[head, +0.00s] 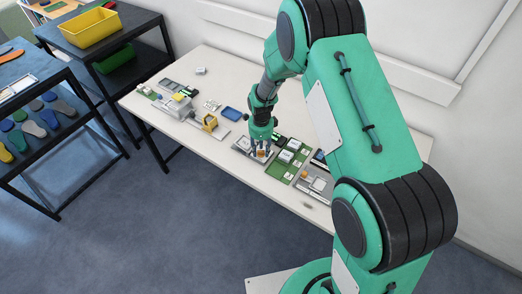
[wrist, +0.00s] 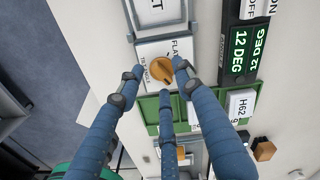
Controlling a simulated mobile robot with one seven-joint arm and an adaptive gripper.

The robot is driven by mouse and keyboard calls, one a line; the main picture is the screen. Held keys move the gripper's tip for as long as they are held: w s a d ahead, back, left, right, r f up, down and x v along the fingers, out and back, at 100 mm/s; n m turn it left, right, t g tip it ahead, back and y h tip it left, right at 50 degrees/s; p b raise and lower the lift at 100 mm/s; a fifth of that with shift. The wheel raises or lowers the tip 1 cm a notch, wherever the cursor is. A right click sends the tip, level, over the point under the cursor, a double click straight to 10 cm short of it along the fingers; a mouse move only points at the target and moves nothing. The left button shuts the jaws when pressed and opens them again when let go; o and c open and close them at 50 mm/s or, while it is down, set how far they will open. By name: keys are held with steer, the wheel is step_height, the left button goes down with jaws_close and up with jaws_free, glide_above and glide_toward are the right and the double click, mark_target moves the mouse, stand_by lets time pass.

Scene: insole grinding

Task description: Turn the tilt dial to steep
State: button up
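The tilt dial (wrist: 158,68) is a round orange knob on a white panel (wrist: 150,50) in the wrist view. The panel reads "FLAT" beside the dial and "TILT ANGLE" at its left; I cannot see a "steep" mark. A darker ridge on the knob runs towards the lower right. My gripper (wrist: 158,82) has its three blue fingers spread around the dial, with a gap at the left finger. The right fingertip overlaps the dial's edge; I cannot tell if it touches. In the head view my gripper (head: 262,142) is low over the dial (head: 262,154).
A dark display (wrist: 240,48) right of the dial reads "12 DEG". A green tray (wrist: 150,110) with a card (wrist: 240,105) marked "H62" lies close below. More devices stand along the white table (head: 215,160). A dark shelf with a yellow bin (head: 90,28) stands at the left.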

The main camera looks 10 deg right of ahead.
step_height(320, 180, up, 12)
steer(key=shift+f, duration=0.25)
stand_by(0.3)
steer(key=shift+r, duration=0.1)
stand_by(0.4)
step_height(320, 180, up, 12)
steer(key=n+t, duration=0.1)
steer(key=n, duration=0.3)
glide_above(261, 151)
steer(key=s+d, duration=0.2)
steer(key=s, duration=0.2)
steer(key=s+d+r+n+t+b, duration=0.1)
steer(key=s+d+r+n+t, duration=0.1)
steer(key=s+r+n, duration=0.7)
steer(key=s+d+r+n+t, duration=0.1)
steer(key=s+r+n, duration=0.1)
steer(key=s+r, duration=0.2)
steer(key=s+r+n+b, duration=0.1)
steer(key=s+r+n, duration=0.2)
steer(key=s, duration=0.8)
steer(key=s+d+r+n+t, duration=0.1)
steer(key=s+r, duration=0.3)
steer(key=s, duration=0.4)
steer(key=shift+s+d+r+n+t, duration=0.15)
steer(key=shift+d+r+n+t, duration=0.2)
steer(key=shift+n, duration=0.35)
